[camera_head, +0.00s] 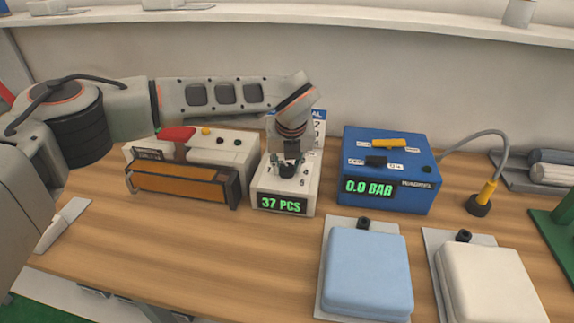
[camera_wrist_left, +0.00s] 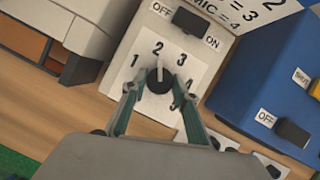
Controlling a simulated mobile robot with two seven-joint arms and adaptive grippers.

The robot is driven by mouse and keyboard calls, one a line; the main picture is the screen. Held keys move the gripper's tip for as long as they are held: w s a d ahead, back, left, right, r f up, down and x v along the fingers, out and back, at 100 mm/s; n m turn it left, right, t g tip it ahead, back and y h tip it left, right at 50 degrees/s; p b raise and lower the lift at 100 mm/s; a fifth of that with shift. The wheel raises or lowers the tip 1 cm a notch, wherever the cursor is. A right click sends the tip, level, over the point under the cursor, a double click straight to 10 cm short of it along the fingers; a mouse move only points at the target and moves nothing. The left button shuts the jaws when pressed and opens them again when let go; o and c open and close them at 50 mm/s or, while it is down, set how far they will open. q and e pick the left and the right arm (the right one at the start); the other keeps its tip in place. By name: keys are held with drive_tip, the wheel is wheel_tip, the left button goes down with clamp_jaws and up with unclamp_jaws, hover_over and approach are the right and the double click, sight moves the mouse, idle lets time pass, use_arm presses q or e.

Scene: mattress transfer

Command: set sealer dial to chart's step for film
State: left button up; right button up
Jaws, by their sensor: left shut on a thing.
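My left gripper (camera_head: 290,162) reaches down over a white box (camera_head: 271,187) whose display reads 37 PCS. Its fingers are shut on a black dial (camera_wrist_left: 159,81) on top of that box. In the left wrist view the dial's white pointer line points at about 2, on a plate (camera_wrist_left: 150,50) numbered from 1 upward. The chart (camera_head: 319,128) stands behind the box, mostly hidden by my arm; in the left wrist view the chart (camera_wrist_left: 240,14) shows "= 3" and "MIC = 4", cut off by the frame. My right gripper is not in view.
A white unit with a red part (camera_head: 177,133) and an orange-brown bar (camera_head: 175,184) stands left. A blue box (camera_head: 389,203) reading 0.0 BAR stands right. Blue (camera_head: 367,270) and cream (camera_head: 490,285) packs lie in front right. The table's front left is mostly clear.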

use_arm(q)
drive_tip(key=o, duration=1.1)
drive_tip(key=v, duration=1.2)
drive_tip(key=shift+s, duration=0.1)
